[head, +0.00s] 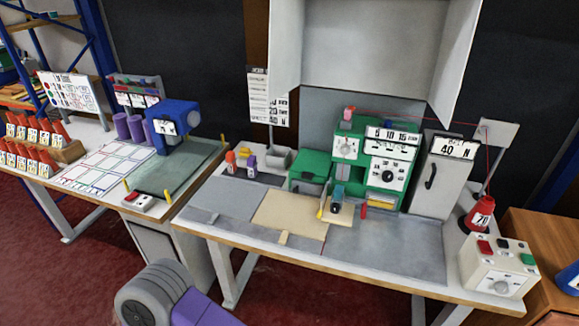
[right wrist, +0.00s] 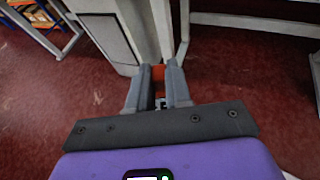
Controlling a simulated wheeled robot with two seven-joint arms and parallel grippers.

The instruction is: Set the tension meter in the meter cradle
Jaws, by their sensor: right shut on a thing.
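My right gripper (right wrist: 158,95) is shut on a small orange-red thing (right wrist: 158,73) in the right wrist view. Only a small part of it shows between the two grey fingertips, so I cannot tell if it is the tension meter. It is held in front of pale furniture panels, with red floor below. I cannot pick out the meter cradle for certain. A small grey open box (head: 278,157) stands at the back of the right bench, beside orange and purple items. My left gripper is not in view.
The right bench (head: 235,232) holds a green machine (head: 400,150), a white block marked 40 N (head: 440,175), a red weight marked 70 (head: 480,213) and a button box (head: 497,265). A left bench holds a blue machine (head: 178,112).

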